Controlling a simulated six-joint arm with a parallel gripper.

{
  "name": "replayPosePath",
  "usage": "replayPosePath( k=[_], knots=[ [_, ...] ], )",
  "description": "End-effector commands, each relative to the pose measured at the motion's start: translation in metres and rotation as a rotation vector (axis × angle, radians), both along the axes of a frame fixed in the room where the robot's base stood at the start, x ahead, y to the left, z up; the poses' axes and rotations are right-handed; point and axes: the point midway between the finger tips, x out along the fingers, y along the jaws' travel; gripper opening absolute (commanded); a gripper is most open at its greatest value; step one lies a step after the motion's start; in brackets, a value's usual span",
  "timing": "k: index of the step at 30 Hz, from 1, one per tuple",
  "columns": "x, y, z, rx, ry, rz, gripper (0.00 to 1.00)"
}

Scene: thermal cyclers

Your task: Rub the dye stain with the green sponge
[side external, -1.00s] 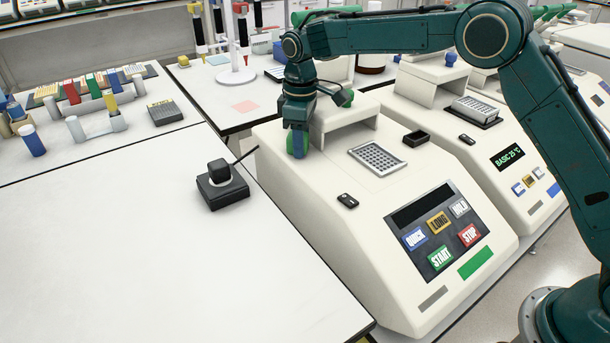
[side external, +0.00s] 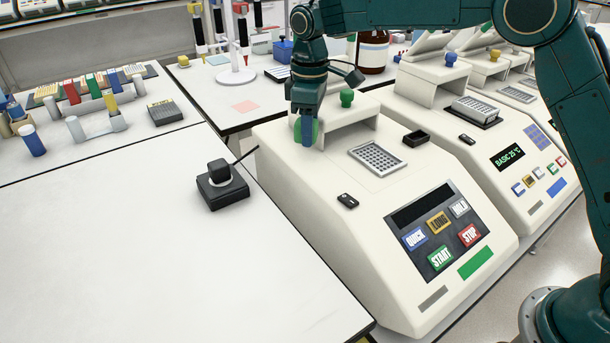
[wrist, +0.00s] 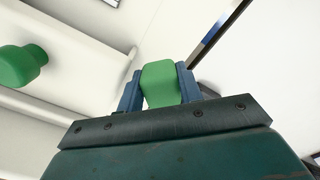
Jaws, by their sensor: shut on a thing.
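The green sponge (wrist: 160,84) is between the two blue fingers of my gripper (wrist: 160,90) in the wrist view. In the side external view my gripper (side external: 306,132) points down at the left rear of the nearest thermal cycler (side external: 290,185), beside its raised lid part. The sponge's green edge (side external: 316,131) shows there behind the fingers. It looks close to the machine's top, but I cannot tell whether it touches. No dye stain can be made out in either view.
A green knob (side external: 347,97) tops the lid and also shows in the wrist view (wrist: 20,65). A black box with a knob (side external: 222,187) stands on the white bench (side external: 120,240) at left.

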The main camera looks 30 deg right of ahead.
Motion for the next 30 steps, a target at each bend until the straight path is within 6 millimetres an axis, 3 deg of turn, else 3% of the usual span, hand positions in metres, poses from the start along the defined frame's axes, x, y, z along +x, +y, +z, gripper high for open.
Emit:
replayPosePath(
  k=[12, 30],
  knots=[
    [0.000, 0.000, 0.033, 0.000, -0.001, 0.000, 0.14],
    [0.000, 0.000, 0.035, 0.001, -0.001, 0.000, 0.14]
  ],
)
